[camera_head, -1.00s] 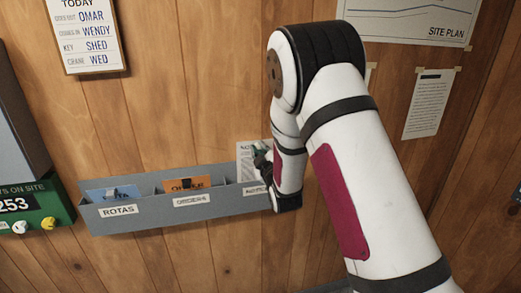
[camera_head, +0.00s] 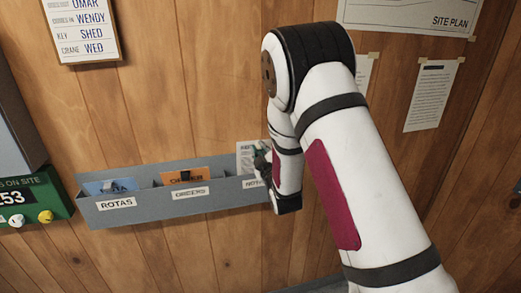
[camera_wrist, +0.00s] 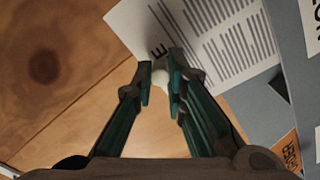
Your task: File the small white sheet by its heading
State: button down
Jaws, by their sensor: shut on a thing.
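That compartment's label begins "NOT"; the rest is hidden by my arm. My gripper (camera_head: 262,158) is at the sheet's right side, partly hidden by my wrist.
The left compartment, labelled ROTAS, holds a blue card (camera_head: 110,186). The middle one, ORDERS, holds an orange card (camera_head: 185,176). A green board (camera_head: 40,202) is at far left. A taped notice (camera_head: 433,95) and a site plan (camera_head: 410,14) hang at right.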

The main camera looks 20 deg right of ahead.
notch_tip(320, 180, down, 3)
jog(key=shift+r+b, duration=0.1)
jog(key=shift+b, duration=0.4)
jog(key=c, duration=1.5)
grip_release()
jog(key=shift+c, duration=0.2)
